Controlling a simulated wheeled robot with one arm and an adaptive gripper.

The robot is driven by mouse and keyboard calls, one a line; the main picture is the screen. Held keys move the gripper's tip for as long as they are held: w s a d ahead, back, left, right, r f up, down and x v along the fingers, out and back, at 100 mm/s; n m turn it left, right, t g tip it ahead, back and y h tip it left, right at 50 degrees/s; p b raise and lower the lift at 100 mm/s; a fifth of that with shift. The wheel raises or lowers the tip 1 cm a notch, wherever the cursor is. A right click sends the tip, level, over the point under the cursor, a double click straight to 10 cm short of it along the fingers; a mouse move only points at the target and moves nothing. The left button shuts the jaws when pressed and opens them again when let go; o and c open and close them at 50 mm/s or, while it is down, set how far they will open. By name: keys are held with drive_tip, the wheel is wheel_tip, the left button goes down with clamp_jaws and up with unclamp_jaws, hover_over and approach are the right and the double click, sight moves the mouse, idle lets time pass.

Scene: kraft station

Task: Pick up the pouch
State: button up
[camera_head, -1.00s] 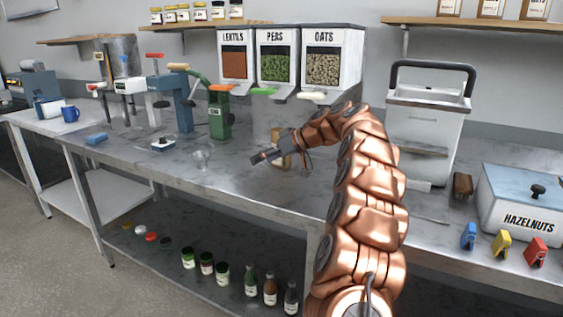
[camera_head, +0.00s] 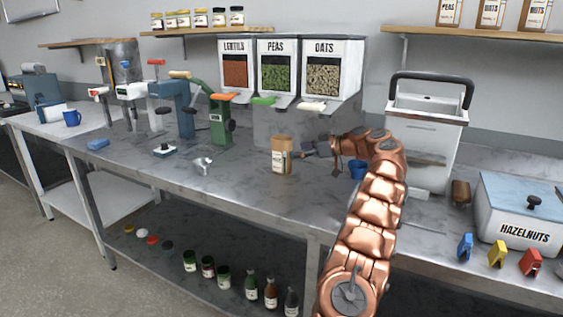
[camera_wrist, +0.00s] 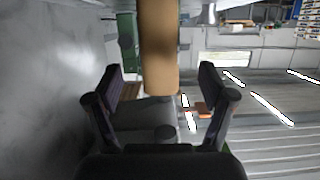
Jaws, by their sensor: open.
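The pouch (camera_head: 281,157) is a brown kraft packet with a pale label. It stands upright on the steel table in front of the dispensers. In the wrist view the brown pouch (camera_wrist: 158,45) shows upper middle, in line with the gap between my fingers. My gripper (camera_head: 302,150) is just right of the pouch in the head view, pointing left at it. In the wrist view my gripper (camera_wrist: 160,78) has its two dark fingers spread, with nothing clamped.
A blue cup (camera_head: 357,170) stands beside my arm on the right. A green hand-cranked device (camera_head: 219,122) and a small metal scoop-like item (camera_head: 202,165) are to the left. Dispensers (camera_head: 290,68) stand behind. The table front before the pouch is clear.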

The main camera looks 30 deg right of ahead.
sight(285, 152)
drive_tip(key=shift+p+x, duration=0.45)
drive_tip(key=shift+x, duration=2.65)
clamp_jaws()
